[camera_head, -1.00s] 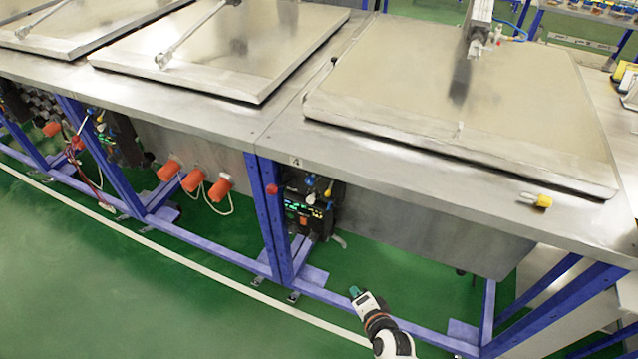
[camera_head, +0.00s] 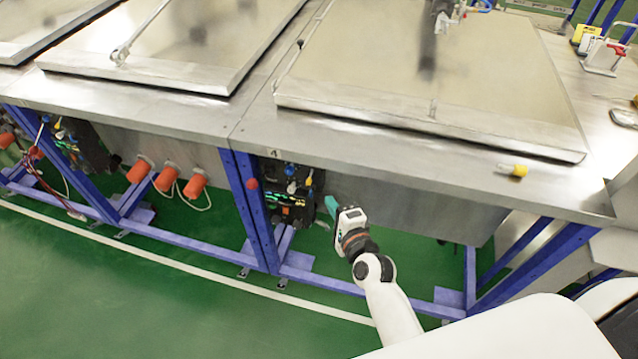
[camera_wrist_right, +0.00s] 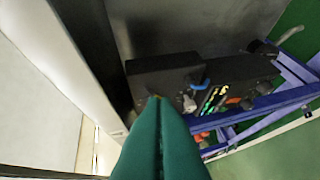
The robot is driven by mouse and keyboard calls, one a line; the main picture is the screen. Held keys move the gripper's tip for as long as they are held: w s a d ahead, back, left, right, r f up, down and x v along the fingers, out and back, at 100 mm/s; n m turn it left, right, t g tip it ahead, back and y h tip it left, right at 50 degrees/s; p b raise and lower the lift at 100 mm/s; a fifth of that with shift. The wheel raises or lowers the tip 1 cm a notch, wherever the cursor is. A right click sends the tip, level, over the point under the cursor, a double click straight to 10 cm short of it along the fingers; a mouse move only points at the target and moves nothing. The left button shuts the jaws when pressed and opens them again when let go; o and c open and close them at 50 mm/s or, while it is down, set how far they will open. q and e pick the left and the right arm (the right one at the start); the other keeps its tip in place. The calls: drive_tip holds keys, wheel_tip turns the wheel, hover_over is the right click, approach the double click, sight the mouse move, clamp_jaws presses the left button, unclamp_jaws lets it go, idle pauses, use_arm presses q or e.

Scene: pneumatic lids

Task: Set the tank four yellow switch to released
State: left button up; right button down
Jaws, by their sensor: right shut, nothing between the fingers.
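The tank four control box (camera_head: 290,205) hangs under the table edge below the "4" label. It is dark, with small coloured switches on top. A small yellow spot, likely the yellow switch (camera_head: 309,180), shows at its right side. Its position, released or not, is too small to tell. My right gripper (camera_head: 331,204) is shut and empty, just right of the box. In the right wrist view the shut green fingers (camera_wrist_right: 160,100) point at the box, with a blue switch (camera_wrist_right: 206,82) right of the tips. A yellowish speck shows at the tips, mostly hidden. My left gripper is out of view.
The steel table edge (camera_head: 400,185) overhangs the box. A blue frame leg (camera_head: 247,205) stands left of it, and a lower blue rail (camera_head: 370,292) runs below. Orange plugs (camera_head: 165,178) hang farther left. A yellow-capped item (camera_head: 514,170) lies on the tabletop.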

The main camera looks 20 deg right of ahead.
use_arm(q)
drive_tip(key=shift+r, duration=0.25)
use_arm(e)
drive_tip(key=w, duration=0.2)
drive_tip(key=w+f, duration=0.1)
drive_tip(key=w, duration=0.5)
drive_tip(key=shift+a+f, duration=0.25)
drive_tip(key=shift+a, duration=0.05)
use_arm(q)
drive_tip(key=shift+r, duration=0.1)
